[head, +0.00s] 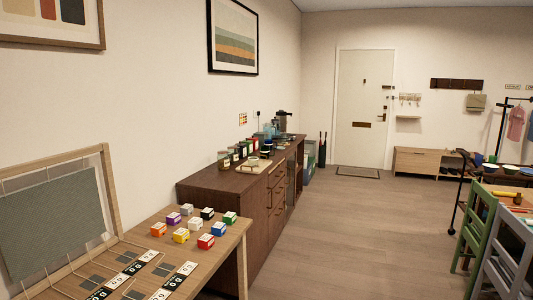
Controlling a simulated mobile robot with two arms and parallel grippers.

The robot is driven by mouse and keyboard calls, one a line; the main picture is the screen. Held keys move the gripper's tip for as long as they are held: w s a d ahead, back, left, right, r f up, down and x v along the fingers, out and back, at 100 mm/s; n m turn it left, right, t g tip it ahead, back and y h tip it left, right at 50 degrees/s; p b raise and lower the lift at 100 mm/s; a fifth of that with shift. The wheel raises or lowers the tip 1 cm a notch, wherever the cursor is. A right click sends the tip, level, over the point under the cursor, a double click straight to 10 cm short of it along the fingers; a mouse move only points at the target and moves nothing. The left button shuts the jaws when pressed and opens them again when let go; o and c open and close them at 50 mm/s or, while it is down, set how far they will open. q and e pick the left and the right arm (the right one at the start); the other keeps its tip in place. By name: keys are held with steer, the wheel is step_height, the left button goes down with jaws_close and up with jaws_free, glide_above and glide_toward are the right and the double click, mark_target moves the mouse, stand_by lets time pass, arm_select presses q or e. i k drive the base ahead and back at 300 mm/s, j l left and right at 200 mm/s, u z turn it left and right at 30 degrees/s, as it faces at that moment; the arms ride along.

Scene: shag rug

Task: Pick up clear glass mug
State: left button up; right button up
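I cannot pick out a clear glass mug for certain. The dark wooden sideboard (215,188) along the left wall carries several small items, too small to tell apart fully. A see-through glass vessel (224,159) stands at its near end against the wall; I cannot tell if it is a jar or a mug. A small pale cup or bowl (253,162) sits to its right. Bluish, glassy items (268,131) stand farther back on the sideboard. Neither of my grippers is in view.
A light wooden table (232,236) with several coloured small boxes (181,235) and black-and-white cards (175,280) fills the near left. Green (478,222) and grey (508,262) chairs stand at the right.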

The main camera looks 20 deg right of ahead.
mark_target(253, 158)
steer(key=i+l+z, duration=0.55)
steer(key=i+z, duration=0.25)
steer(key=i, duration=0.5)
steer(key=i+j+z, duration=0.1)
steer(key=i+z, duration=0.35)
steer(key=i, duration=0.55)
steer(key=i+u, duration=0.1)
steer(key=i, duration=0.45)
steer(key=i+l+u, duration=0.15)
steer(key=i, duration=0.45)
steer(key=i+l+u, duration=0.1)
steer(key=i, duration=0.45)
